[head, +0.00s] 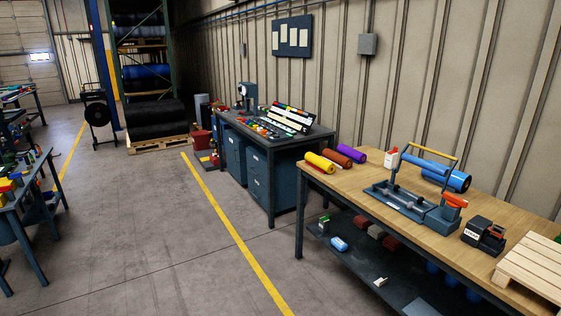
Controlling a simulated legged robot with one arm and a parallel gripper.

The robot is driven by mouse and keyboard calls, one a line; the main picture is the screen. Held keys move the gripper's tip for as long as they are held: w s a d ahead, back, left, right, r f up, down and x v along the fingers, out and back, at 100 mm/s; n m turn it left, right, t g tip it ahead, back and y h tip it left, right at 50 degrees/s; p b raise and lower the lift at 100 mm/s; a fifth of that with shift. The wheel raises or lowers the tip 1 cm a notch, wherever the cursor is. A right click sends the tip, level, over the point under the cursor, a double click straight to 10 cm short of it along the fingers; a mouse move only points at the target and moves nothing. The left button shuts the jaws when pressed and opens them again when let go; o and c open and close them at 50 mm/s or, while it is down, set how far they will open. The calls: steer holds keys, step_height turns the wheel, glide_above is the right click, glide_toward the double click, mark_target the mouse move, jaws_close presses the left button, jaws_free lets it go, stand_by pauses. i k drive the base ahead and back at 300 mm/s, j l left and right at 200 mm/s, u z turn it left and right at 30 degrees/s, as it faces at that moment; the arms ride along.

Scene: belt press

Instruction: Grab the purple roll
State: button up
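The purple roll (352,156) lies on its side on the wooden workbench (375,182), near the wall at the bench's far left end. It is the rearmost of three rolls in a row. An orange-brown roll (337,158) lies in front of it and hides part of it. A yellow roll (320,163) lies nearest the bench's left edge. My gripper and arm do not show in the head view.
A blue press frame (405,200) stands right of the rolls, with a white bottle (391,158) behind it. A pallet (535,265) sits at the bench's right end. A dark desk (275,150) stands beyond the bench.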

mark_target(359, 157)
steer(key=i, duration=2.05)
steer(key=i+j+z, duration=0.15)
steer(key=i+z, duration=0.3)
steer(key=i, duration=0.2)
steer(key=i+j+z, duration=0.4)
steer(key=i, duration=0.25)
steer(key=i+j+z, duration=0.9)
steer(key=j, duration=0.4)
steer(key=i, duration=0.1)
